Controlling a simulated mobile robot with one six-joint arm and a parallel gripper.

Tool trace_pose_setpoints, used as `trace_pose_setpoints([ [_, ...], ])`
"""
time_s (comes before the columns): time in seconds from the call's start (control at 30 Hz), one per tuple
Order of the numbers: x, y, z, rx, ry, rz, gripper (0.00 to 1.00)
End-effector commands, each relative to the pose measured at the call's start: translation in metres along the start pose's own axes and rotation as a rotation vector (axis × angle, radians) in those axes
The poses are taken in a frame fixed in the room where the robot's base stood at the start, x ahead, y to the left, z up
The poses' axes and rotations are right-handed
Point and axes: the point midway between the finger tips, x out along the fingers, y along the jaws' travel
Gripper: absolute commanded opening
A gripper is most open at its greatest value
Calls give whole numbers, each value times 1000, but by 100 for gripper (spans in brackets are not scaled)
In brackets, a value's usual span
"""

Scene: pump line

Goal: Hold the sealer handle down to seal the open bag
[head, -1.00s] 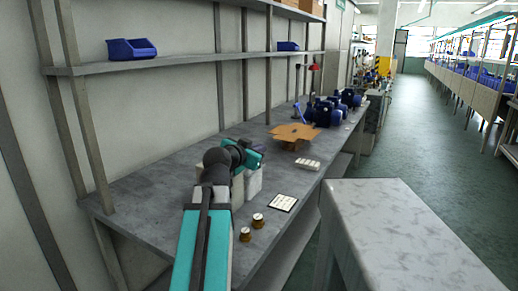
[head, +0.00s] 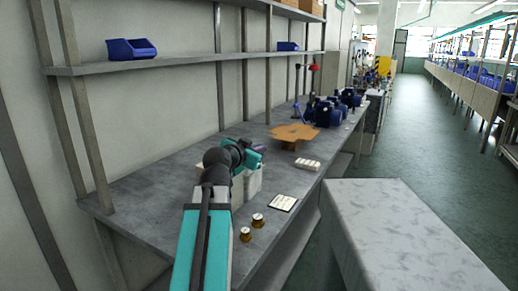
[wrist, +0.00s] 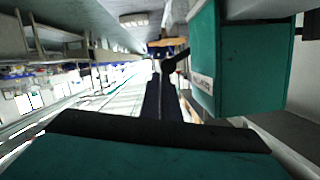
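My gripper (head: 252,155) is at the end of my arm, low over the near part of the workbench. In the head view it is small and partly hidden by my own wrist. A pale box-like thing (head: 253,183) stands just under and beside it; I cannot tell whether this is the sealer or whether they touch. In the wrist view, teal and black parts fill the bottom and right, with a dark bar between them. I cannot make out the fingertips, the sealer handle or the open bag for certain.
Two small brass-coloured pieces (head: 258,220) and a white card (head: 282,203) lie near the bench's front edge. A white block tray (head: 307,164), a brown cardboard piece (head: 295,132) and blue pumps (head: 325,112) are further back. A grey table (head: 395,215) stands at the right.

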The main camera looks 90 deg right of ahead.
Motion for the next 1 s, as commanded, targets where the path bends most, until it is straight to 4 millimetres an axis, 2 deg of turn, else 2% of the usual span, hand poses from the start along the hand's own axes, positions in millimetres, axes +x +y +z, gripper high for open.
trace_pose_setpoints([
  [0.03,1,2,11,3,-23,8,0],
  [0.43,0,2,8,3,-22,7,0],
  [0.57,-3,0,0,2,-20,5,0],
  [0.87,-13,-6,-39,1,-5,-6,0],
  [1.0,-32,-4,-36,0,-3,-8,0],
])
